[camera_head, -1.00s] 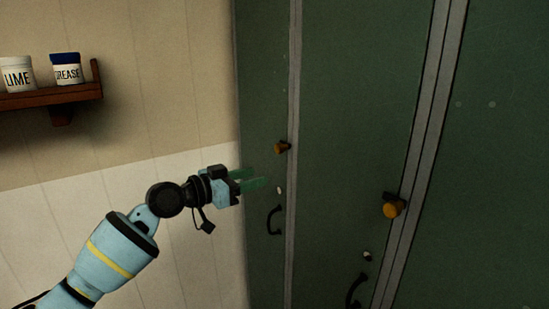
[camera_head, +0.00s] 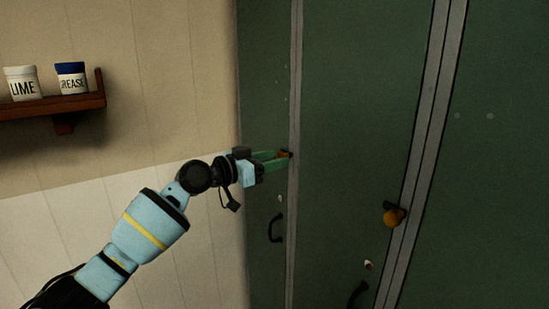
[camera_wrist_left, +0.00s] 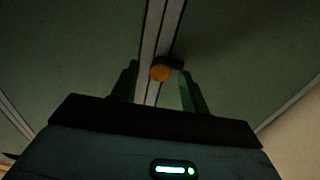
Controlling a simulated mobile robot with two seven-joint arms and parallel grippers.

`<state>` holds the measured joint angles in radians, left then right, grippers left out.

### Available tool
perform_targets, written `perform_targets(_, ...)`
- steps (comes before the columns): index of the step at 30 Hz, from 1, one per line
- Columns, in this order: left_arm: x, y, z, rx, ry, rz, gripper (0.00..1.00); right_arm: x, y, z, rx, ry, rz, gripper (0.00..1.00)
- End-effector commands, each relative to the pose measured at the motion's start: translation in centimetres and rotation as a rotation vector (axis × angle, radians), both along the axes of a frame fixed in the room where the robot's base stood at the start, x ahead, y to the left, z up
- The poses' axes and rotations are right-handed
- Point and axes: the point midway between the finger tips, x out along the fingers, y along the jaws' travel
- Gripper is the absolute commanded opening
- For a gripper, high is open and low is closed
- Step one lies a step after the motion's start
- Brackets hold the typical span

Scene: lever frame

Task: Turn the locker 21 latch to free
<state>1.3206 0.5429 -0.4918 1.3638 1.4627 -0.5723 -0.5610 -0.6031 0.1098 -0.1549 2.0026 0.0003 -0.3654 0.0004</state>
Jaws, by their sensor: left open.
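An orange latch knob (camera_head: 284,154) sits at the edge of the left green locker door (camera_head: 265,90). In the left wrist view the knob (camera_wrist_left: 161,72) lies ahead between the fingers, with a dark bar beside it. My left gripper (camera_head: 279,159) is open, its green fingers reaching to the knob. The fingers (camera_wrist_left: 160,85) show on both sides of the knob in the wrist view, with gaps to it. A second orange latch knob (camera_head: 393,216) is on the middle locker door (camera_head: 360,100). No locker number can be read. My right gripper is not in view.
A black handle (camera_head: 275,228) is below the left knob, and another handle (camera_head: 357,293) is on the middle door. A wooden shelf (camera_head: 50,106) holds a LIME jar (camera_head: 22,84) and a GREASE jar (camera_head: 71,79) at the left.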

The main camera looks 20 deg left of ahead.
Motion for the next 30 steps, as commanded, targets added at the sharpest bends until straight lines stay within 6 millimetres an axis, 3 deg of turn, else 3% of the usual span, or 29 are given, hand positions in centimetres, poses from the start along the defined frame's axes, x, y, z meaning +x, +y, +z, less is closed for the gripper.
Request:
perform_targets(14, 0.90, -0.72, -0.05, 0.001, 0.000, 0.001, 0.44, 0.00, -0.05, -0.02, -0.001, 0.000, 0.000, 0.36)
perform_targets(24, 0.90, -0.69, -0.05, 0.001, 0.000, 0.001, 0.02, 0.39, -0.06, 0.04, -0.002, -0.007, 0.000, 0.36)
perform_targets(30, 0.88, -0.69, -0.03, -0.010, 0.008, 0.001, 0.01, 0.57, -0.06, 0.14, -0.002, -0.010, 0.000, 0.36)
